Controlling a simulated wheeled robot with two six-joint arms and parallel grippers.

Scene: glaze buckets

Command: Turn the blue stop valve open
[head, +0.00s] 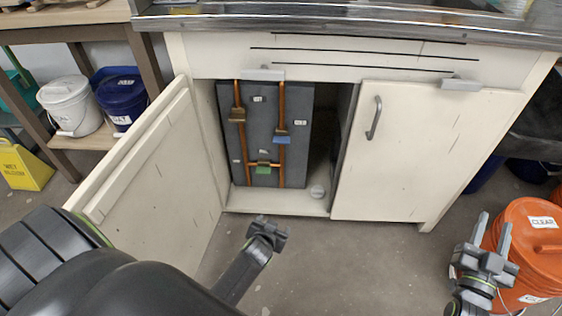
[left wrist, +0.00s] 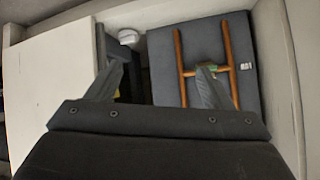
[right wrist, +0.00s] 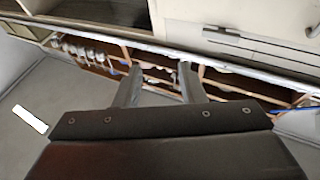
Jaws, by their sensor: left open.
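The blue stop valve (head: 282,137) sits on the right copper pipe of a dark grey panel (head: 262,105) inside the open cabinet. A brown valve (head: 237,115) is on the left pipe, and a green valve (head: 263,168) is on the lower cross pipe. My left gripper (head: 266,232) is open and empty in front of the cabinet, below and apart from the valves. The left wrist view shows the panel and the green valve (left wrist: 206,68) beyond its fingers; the blue valve cannot be made out there. My right gripper (head: 492,238) is open and empty at the right.
The left cabinet door (head: 165,170) stands open; the right door (head: 400,150) is shut. A small white round thing (head: 317,191) lies on the cabinet floor. An orange bucket (head: 530,240) is beside my right gripper. Shelved buckets and a yellow sign (head: 24,166) stand left.

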